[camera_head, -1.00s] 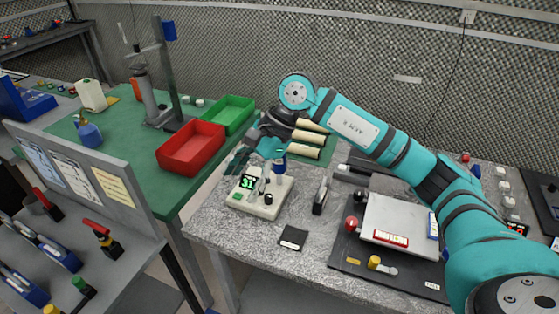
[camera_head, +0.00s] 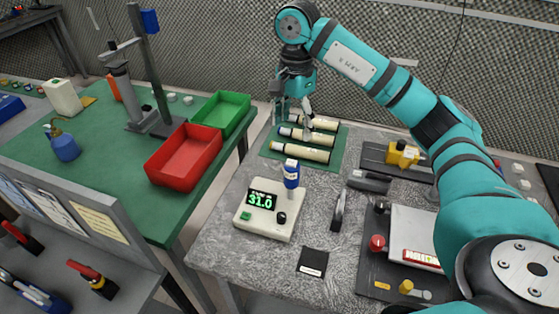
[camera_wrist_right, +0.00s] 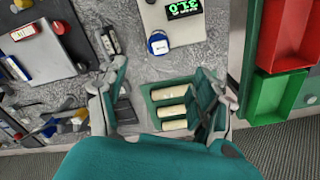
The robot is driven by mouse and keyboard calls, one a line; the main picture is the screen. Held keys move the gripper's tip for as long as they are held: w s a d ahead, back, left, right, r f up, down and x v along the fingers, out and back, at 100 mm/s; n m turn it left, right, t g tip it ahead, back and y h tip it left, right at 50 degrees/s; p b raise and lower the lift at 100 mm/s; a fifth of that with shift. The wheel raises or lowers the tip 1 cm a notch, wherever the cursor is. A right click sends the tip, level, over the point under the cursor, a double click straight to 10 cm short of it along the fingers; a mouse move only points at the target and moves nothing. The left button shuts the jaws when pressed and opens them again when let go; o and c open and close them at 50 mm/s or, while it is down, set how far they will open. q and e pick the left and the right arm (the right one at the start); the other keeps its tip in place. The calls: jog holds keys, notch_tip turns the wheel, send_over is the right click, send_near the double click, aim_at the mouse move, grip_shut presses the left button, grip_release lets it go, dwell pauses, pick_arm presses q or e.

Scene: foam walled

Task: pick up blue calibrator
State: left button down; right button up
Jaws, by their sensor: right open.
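The blue calibrator appears to be the small blue-and-white upright piece (camera_head: 291,174) at the back right corner of the white device with a green 31.0 readout (camera_head: 265,210). I cannot tell whether it stands on the device or just behind it. In the right wrist view the blue piece (camera_wrist_right: 158,43) shows beside the device (camera_wrist_right: 175,15). My right gripper (camera_head: 293,112) is open and empty, pointing down above the green mat, farther back than the blue piece. In the right wrist view its fingers (camera_wrist_right: 160,98) are spread wide above the mat. My left gripper is out of view.
Several cream cylinders lie on the green mat (camera_head: 275,156). A dark clamp-like tool (camera_head: 338,211) and a black square (camera_head: 313,262) lie on the grey table. Red (camera_head: 187,178) and green (camera_head: 248,99) bins stand at left. A dark board with a white plate (camera_head: 418,215) is at right.

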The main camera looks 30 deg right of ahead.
jog(key=f, duration=0.1)
jog(key=p, duration=0.1)
send_over(294, 164)
jog(key=f, duration=0.4)
jog(key=shift+s+f, duration=0.1)
jog(key=shift+s, duration=0.15)
jog(key=f, duration=0.2)
jog(key=f+p, duration=0.1)
jog(key=f, duration=0.1)
jog(key=f+p, duration=0.1)
jog(key=f, duration=0.1)
jog(key=shift+w+f, duration=0.2)
jog(key=shift+w, duration=0.15)
jog(key=shift+f, duration=0.2)
jog(key=f+p, duration=0.1)
jog(key=f, duration=0.1)
jog(key=f+p, duration=0.1)
jog(key=f, duration=0.2)
jog(key=shift+w+p, duration=0.2)
jog(key=shift+p, duration=0.2)
jog(key=c, duration=1.3)
jog(key=shift+r, duration=0.1)
jog(key=shift+c, duration=0.2)
